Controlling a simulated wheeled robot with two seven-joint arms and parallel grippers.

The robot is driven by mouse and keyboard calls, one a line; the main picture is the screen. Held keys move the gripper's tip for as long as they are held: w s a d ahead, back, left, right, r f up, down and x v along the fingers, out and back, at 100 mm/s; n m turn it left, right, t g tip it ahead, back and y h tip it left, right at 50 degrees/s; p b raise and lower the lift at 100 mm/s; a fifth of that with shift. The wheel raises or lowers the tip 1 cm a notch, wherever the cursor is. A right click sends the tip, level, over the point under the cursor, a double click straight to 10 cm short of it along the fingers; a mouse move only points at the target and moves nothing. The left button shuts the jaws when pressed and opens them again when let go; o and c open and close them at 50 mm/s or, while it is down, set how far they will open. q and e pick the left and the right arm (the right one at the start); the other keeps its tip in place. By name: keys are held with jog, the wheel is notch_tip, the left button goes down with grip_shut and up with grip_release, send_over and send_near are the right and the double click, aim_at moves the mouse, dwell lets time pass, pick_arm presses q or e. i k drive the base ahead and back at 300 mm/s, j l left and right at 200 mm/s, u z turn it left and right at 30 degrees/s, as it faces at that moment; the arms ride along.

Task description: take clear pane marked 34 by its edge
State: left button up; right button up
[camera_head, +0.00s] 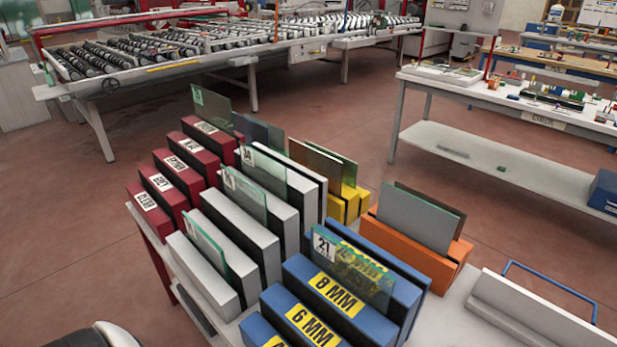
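Several glass panes stand upright in slots between coloured blocks on a rack. A clear pane (264,171) in the grey section has a small white label that seems to end in 4; it may be 34, but the digits are too small to be sure. Two more clear panes stand nearer in the grey section, a middle one (245,196) and a front one (206,244); their labels are not legible. A pane (352,272) marked 21 stands in the blue section. Neither of my grippers is in view.
Dark red blocks (172,178) hold a greenish pane (212,106) at the back. Yellow blocks (351,207) and an orange block (410,247) hold more panes. A white workbench (520,108) stands at right, a roller machine (140,55) behind. Red-brown floor lies between.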

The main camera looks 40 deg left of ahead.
aim_at(269, 174)
jog(key=j+z, duration=0.5)
jog(key=z, duration=0.2)
jog(key=k+j+z, duration=0.15)
jog(key=z, duration=0.2)
jog(key=k+j+z, duration=0.25)
jog(key=k+j, duration=0.15)
jog(key=j, duration=0.4)
jog(key=k+j+z, duration=0.25)
jog(key=k+j, duration=0.25)
jog(key=j, duration=0.2)
jog(key=k+j+z, duration=0.3)
jog(key=k+j, duration=0.25)
jog(key=j, duration=0.05)
